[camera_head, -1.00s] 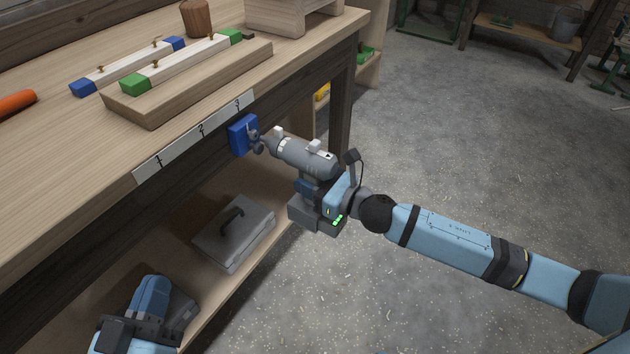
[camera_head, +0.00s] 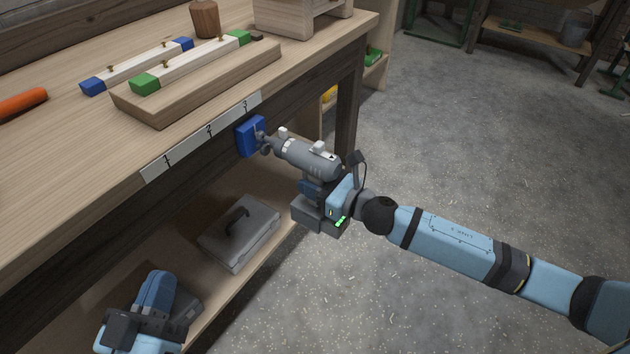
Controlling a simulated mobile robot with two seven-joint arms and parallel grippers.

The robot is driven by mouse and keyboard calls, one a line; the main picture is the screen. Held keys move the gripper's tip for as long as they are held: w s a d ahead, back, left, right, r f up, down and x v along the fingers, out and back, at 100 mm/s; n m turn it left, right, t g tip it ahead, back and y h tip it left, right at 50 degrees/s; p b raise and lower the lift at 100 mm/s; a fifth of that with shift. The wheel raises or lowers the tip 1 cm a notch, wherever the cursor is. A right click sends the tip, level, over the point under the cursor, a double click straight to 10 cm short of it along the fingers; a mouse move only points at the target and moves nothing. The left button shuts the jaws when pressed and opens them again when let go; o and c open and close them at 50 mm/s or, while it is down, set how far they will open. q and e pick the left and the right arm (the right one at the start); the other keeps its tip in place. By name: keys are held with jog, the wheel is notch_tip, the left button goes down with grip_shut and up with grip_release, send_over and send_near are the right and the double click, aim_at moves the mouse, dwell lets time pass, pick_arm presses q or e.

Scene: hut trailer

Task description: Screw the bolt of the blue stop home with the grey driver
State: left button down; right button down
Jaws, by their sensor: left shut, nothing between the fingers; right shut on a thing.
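The blue stop (camera_head: 251,136) is on the dark front rail of the bench, under the mark 3 of the white strip. The grey driver (camera_head: 309,158) points left at the stop, its nose at the bolt (camera_head: 265,146). I cannot tell whether the bit touches the bolt head or how far the bolt stands out. My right gripper (camera_head: 338,196) is shut on the driver's handle; the driver hides its fingertips. Green lights show near the driver's base. My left gripper (camera_head: 150,295) is shut and empty at the lower left, in front of the lower shelf.
The number strip (camera_head: 203,136) runs along the bench's front edge. A grey toolbox (camera_head: 239,232) stands on the lower shelf. The floor at right is clear.

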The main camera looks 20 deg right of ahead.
jog(key=shift+w+a+r, duration=0.15)
jog(key=shift+w+a, duration=0.05)
jog(key=shift+w, duration=0.05)
jog(key=shift+w+a, duration=0.2)
jog(key=shift+w, duration=0.1)
dwell(0.6)
dwell(0.6)
jog(key=shift+w+a, duration=0.2)
jog(key=shift+w, duration=0.1)
dwell(0.4)
dwell(0.5)
